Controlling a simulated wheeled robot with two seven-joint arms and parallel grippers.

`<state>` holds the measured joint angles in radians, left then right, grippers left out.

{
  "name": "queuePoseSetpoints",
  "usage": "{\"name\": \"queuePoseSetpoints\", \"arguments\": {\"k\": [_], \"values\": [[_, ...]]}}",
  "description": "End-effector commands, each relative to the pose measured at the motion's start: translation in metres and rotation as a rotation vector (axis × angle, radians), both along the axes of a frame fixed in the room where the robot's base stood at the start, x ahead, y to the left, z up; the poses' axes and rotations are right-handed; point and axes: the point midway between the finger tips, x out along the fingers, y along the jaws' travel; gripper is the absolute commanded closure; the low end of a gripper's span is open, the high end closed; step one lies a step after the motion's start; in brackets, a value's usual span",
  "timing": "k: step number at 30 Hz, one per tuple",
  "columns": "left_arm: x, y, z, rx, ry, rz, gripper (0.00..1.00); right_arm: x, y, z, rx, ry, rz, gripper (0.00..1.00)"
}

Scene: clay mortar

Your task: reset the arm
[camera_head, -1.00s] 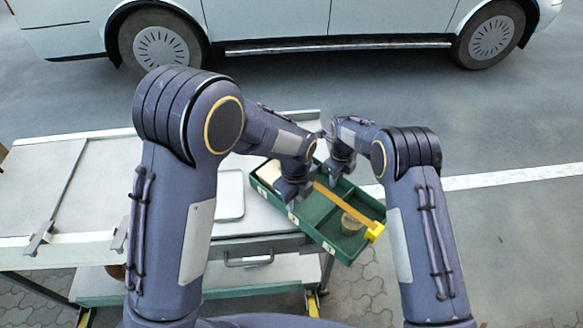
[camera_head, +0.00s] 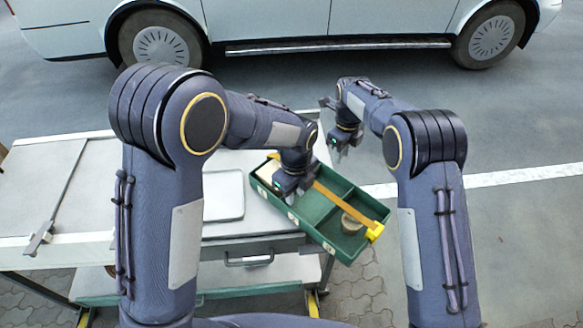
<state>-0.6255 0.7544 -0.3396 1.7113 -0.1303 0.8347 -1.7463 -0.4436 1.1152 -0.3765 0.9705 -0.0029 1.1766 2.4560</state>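The green box lies at the right end of a grey cart top (camera_head: 75,185), sticking out past its edge. It holds a round tan object (camera_head: 352,222). A pale tray (camera_head: 223,195) and a long metal rod tool (camera_head: 58,205) lie on the cart. A white vehicle (camera_head: 330,25) stands behind.

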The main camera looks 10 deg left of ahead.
Motion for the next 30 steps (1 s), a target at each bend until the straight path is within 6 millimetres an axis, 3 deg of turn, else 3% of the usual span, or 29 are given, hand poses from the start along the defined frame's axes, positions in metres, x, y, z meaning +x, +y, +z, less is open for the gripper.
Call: {"name": "queuePoseSetpoints", "arguments": {"k": [19, 22, 25, 30], "values": [[-0.001, 0.002, 0.003, -0.007, -0.001, 0.019, 0.74, -0.001, -0.004, 0.009, 0.007, -0.002, 0.011, 0.74], [-0.004, 0.012, 0.016, -0.042, -0.004, 0.114, 0.74, -0.006, -0.021, 0.027, 0.038, -0.010, 0.064, 0.74], [-0.014, 0.031, 0.039, -0.106, -0.004, 0.297, 0.74, -0.022, -0.049, 0.060, 0.096, -0.038, 0.183, 0.74], [-0.045, 0.069, 0.084, -0.240, 0.010, 0.698, 0.74, -0.074, -0.102, 0.119, 0.194, -0.137, 0.486, 0.74]]}}
